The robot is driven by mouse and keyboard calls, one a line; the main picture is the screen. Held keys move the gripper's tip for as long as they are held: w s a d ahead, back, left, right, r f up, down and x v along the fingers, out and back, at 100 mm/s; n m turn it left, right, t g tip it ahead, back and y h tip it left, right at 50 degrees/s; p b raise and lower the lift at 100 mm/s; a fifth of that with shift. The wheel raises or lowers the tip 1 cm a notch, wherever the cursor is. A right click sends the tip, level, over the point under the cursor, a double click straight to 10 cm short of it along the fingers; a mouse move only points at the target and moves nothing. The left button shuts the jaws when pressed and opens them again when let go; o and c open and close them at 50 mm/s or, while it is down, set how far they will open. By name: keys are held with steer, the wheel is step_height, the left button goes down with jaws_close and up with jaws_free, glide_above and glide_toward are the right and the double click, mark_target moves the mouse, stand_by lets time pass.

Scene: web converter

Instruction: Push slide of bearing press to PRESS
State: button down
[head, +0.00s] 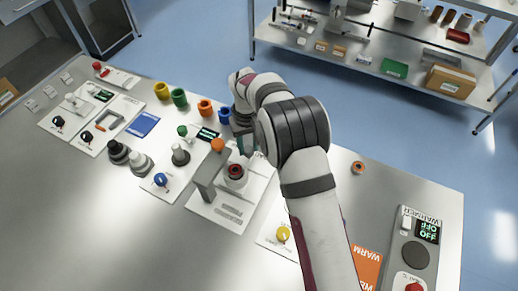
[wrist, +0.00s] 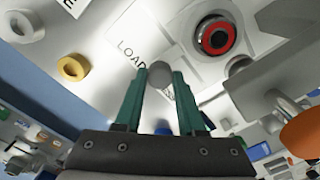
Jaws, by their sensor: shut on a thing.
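The bearing press stands on a white base plate (head: 215,212) on the bench in the head view. Its grey upright (head: 207,175) carries an orange knob (head: 217,145). My gripper (wrist: 160,78) is shut on a small round grey knob (wrist: 158,72), apparently the slide's. The label by it reads LOAD in part; a finger covers some lettering. In the head view, my gripper (head: 246,146) is behind the press and my arm partly hides it. PRESS lettering is not readable.
Coloured rings, including a green one (head: 179,97), stand along the bench's back edge. Grey posts (head: 181,154) and knob panels are left of the press. A yellow knob (head: 283,234) is in front. A warmer (head: 412,244) stands right. Bare bench lies front left.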

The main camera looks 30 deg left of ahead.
steer(key=a, duration=0.4)
steer(key=shift+a+r, duration=0.1)
steer(key=shift+a, duration=0.15)
steer(key=c, duration=0.5)
jaws_free()
step_height(320, 180, up, 16)
